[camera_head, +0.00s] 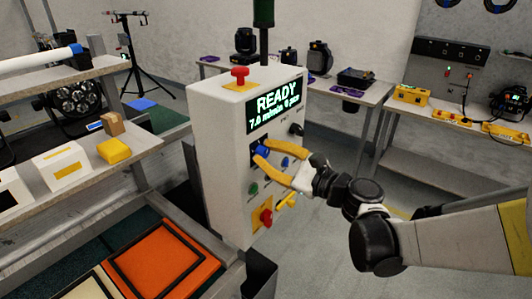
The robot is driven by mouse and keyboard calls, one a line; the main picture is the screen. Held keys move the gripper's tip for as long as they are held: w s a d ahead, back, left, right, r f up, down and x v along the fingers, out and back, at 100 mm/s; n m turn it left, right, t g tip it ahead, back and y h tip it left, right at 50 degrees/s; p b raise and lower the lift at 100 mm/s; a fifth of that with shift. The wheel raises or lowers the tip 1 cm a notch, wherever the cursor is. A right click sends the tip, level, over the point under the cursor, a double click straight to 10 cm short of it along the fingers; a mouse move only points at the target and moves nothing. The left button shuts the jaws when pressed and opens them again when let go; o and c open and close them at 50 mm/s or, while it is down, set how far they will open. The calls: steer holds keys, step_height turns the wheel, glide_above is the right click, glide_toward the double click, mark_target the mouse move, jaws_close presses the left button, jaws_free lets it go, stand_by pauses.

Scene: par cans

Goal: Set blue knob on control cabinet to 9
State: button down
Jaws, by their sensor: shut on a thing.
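The control cabinet (215,150) is a white box standing at the centre. Its display (275,107) reads READY in green, with a smaller line below that seems to start 7.0; the rest is too small to read surely. The blue knob (262,151) sits on the front panel under the display. My gripper (264,153) has yellow fingers and reaches in from the right, shut on the blue knob. The fingers partly hide the knob and its scale, so its setting cannot be read. A smaller blue button (285,162) shows between the fingers.
A red button (240,76) tops the cabinet. A green button (253,188), a red-and-yellow switch (265,217) and a yellow handle (287,201) lie below the knob. Shelves (30,205) stand close left.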

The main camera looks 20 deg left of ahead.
steer(key=m, duration=0.4)
steer(key=shift+m, duration=0.3)
steer(key=m, duration=0.4)
steer(key=shift+r, duration=0.1)
steer(key=shift+m+p, duration=0.3)
steer(key=c, duration=1.1)
jaws_free()
steer(key=shift+c, duration=0.2)
steer(key=v, duration=1.2)
steer(key=shift+r, duration=0.15)
